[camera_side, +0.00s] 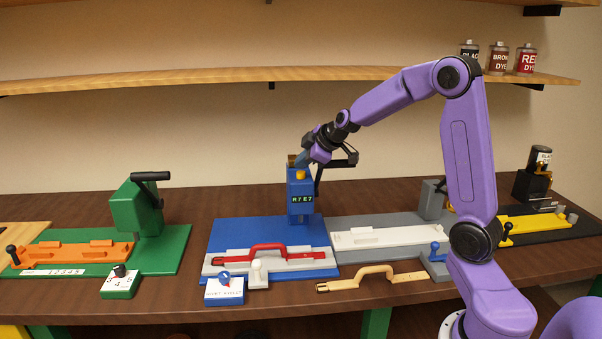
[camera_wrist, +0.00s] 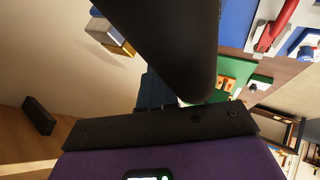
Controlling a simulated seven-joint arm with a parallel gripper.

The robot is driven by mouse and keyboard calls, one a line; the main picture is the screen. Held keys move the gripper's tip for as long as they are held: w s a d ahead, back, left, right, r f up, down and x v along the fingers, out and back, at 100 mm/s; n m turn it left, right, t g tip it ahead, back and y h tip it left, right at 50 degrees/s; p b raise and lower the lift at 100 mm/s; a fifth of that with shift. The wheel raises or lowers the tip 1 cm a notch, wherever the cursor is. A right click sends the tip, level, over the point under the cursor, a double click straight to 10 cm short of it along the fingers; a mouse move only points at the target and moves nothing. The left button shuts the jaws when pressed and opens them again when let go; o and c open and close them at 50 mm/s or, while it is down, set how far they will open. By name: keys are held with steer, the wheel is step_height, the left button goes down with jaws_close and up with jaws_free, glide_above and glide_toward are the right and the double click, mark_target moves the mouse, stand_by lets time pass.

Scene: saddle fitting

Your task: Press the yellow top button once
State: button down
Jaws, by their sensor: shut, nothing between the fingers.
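The blue machine (camera_side: 300,200) stands at the back of a blue base plate in the side view, with a small display on its front.
A black lever (camera_side: 340,162) sticks out at the machine's right. A red handle (camera_side: 268,256) lies in a grey holder in front. A green machine (camera_side: 136,208) stands left. A cream handle (camera_side: 372,277) lies at the front. A wooden shelf (camera_side: 200,80) runs behind, above.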

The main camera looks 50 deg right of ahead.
mark_target(304, 172)
steer(key=shift+s+d+f, duration=0.1)
steer(key=shift+s+f, duration=0.05)
steer(key=shift+f, duration=0.4)
steer(key=shift+s+d+f, duration=0.1)
steer(key=shift+s+f, duration=0.05)
steer(key=shift+f, duration=0.35)
stand_by(1.4)
steer(key=shift+r, duration=0.1)
steer(key=shift+w+d+r, duration=0.15)
steer(key=shift+d+r, duration=0.1)
steer(key=shift+r, duration=0.05)
stand_by(0.3)
steer(key=shift+w+r, duration=0.2)
steer(key=shift+r, duration=0.6)
steer(key=shift+a+r, duration=0.2)
steer(key=shift+r, duration=1.6)
